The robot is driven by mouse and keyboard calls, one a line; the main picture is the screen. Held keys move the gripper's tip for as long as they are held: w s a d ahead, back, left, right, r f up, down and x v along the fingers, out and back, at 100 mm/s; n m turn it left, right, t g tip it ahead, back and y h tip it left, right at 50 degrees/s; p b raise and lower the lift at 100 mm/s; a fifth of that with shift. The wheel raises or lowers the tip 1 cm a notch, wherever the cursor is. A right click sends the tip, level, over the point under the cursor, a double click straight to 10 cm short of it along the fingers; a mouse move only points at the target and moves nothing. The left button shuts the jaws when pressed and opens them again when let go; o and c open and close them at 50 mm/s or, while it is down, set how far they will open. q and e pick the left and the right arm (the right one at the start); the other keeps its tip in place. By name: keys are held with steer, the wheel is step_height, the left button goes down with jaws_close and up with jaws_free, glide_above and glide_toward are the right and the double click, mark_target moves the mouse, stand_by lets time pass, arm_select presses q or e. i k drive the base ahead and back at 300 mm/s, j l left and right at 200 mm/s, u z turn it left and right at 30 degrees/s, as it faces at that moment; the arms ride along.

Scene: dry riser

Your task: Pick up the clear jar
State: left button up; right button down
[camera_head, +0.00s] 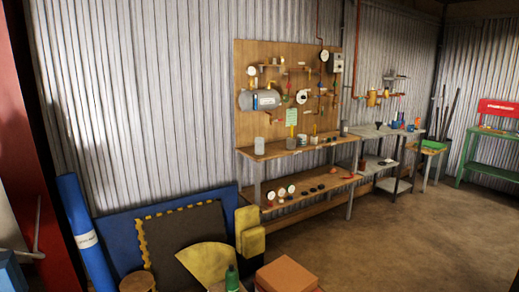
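I cannot single out a clear jar with certainty; things on the workbench are small at this distance. A greyish, jar-like cylinder (259,146) stands upright at the left end of the wooden workbench top (275,154). Whether it is clear is too small to tell. A white-and-dark small container (302,139) stands further right on the same top. Neither of my grippers is in view.
A pegboard (270,62) with pipes and a grey tank (259,100) hangs behind the bench. Foam mats (187,240), yellow blocks (250,232), an orange box (287,275) and a green bottle (232,279) stand in front at left. Brown floor (405,240) is free at right.

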mark_target(258, 141)
steer(key=i+l, duration=0.2)
steer(key=i, duration=0.2)
steer(key=i+l, duration=0.25)
steer(key=i, duration=0.2)
steer(key=i+l+u, duration=0.15)
steer(key=i+l, duration=0.2)
steer(key=i+l+u, duration=0.15)
steer(key=i+l, duration=0.2)
steer(key=l, duration=0.2)
steer(key=i+l+u, duration=0.15)
steer(key=i+l, duration=0.15)
steer(key=l, duration=0.15)
steer(key=i+l+u, duration=0.15)
steer(key=l, duration=0.4)
steer(key=i+l+u, duration=0.15)
steer(key=i+l, duration=0.2)
steer(key=l, duration=0.25)
steer(key=i+l+u, duration=0.15)
steer(key=l, duration=0.4)
steer(key=i+l+u, duration=0.2)
steer(key=l, duration=0.45)
steer(key=i+l+u, duration=0.15)
steer(key=l, duration=0.5)
steer(key=i, duration=0.05)
